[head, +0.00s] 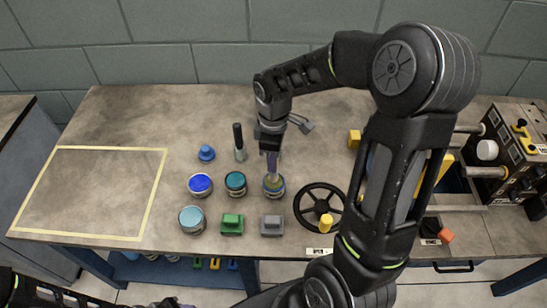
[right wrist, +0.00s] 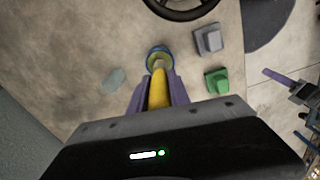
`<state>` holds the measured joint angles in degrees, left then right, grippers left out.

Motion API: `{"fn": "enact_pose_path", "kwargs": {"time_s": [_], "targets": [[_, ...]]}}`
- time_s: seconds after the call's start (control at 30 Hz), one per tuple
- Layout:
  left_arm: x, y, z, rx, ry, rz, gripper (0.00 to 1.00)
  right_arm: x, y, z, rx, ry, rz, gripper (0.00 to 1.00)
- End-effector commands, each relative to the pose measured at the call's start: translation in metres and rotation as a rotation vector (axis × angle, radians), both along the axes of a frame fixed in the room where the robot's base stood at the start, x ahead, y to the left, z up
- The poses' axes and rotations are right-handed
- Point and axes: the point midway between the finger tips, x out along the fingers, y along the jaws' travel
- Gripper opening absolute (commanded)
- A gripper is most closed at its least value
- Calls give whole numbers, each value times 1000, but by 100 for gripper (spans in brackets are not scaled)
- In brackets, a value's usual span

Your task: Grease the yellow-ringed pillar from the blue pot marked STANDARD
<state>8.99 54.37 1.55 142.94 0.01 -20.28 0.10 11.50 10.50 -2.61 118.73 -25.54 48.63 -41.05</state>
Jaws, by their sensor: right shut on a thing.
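My right gripper (head: 271,158) is shut on a yellow-handled tool (right wrist: 158,90), pointing down at a small pot (head: 274,191). The pot also shows in the right wrist view (right wrist: 158,53), with a blue rim; the tool's tip is at its mouth, and I cannot tell how deep. A bright blue pot (head: 200,185), a teal pot (head: 235,183) and a pale teal pot (head: 192,220) stand to the left. Their labels are unreadable. Pale pillars (head: 487,172) show at the right; my arm hides part of that area. My left gripper (right wrist: 279,78) is partly visible, its opening unclear.
A blue knobbed thing (head: 206,153) and a dark-handled upright thing (head: 239,142) stand behind the pots. A green block (head: 232,224), a grey block (head: 272,225) and a black handwheel (head: 320,207) are near the front edge. The taped rectangle (head: 90,192) at left is empty.

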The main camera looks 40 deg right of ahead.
Motion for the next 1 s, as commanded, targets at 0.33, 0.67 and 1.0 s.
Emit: {"fn": "enact_pose_path", "kwargs": {"time_s": [0.33,0.67,1.0], "targets": [[0,0,-4,0,0,0,36,0,0,-5,0,0,0,0],[0,0,-7,0,0,0,36,0,0,-9,0,0,0,0],[0,0,-7,0,0,0,36,0,0,-9,0,0,0,0]]}}
